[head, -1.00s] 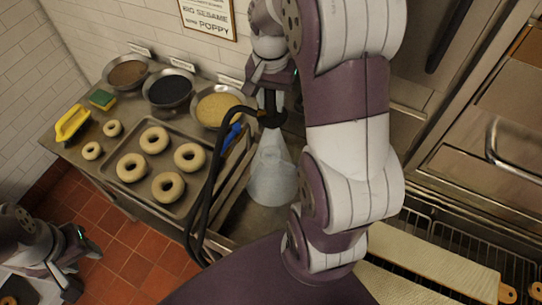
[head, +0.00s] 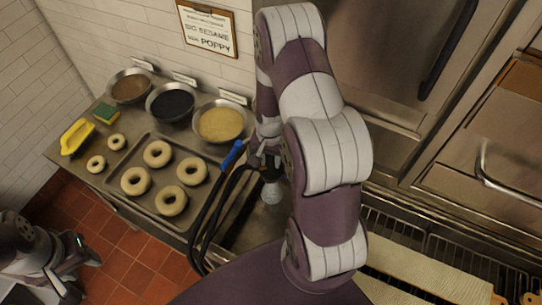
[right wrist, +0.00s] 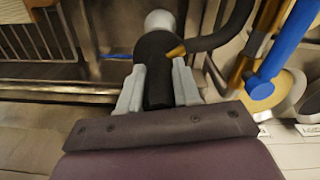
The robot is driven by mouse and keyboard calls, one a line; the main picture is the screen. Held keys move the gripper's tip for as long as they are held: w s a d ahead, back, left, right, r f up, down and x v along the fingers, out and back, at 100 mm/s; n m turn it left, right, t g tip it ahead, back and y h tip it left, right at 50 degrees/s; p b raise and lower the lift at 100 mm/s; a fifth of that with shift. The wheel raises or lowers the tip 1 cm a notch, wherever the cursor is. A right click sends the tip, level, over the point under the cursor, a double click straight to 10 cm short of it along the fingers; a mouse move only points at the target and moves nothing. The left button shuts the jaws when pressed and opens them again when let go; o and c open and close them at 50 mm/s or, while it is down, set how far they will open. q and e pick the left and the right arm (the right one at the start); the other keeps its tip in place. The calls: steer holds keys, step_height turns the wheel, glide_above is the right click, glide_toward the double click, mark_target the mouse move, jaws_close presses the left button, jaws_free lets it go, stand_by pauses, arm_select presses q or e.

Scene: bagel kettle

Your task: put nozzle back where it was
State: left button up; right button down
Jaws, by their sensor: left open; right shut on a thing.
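The nozzle has a black body (right wrist: 155,60) and a pale round head that points down in the head view (head: 271,192). A black hose (head: 203,215) runs from it in a loop over the counter's front edge. My right gripper (right wrist: 158,88) is shut on the black body, with one grey finger on each side. In the head view it is partly hidden by my own arm, above the metal basin area. A blue handle (head: 233,155) is beside the hose, and shows at the right of the wrist view (right wrist: 275,55). My left gripper (head: 82,274) is open and empty over the floor.
A tray (head: 205,207) of bagels (head: 171,200) lies left of the hose. Bowls of brown, black (head: 172,103) and yellow (head: 221,124) toppings stand behind it. A yellow item (head: 77,137) and a sponge (head: 106,113) are at the far left. An oven rack is at the right.

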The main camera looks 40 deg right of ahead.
steer(key=shift+f, duration=0.15)
steer(key=c, duration=0.8)
jaws_free()
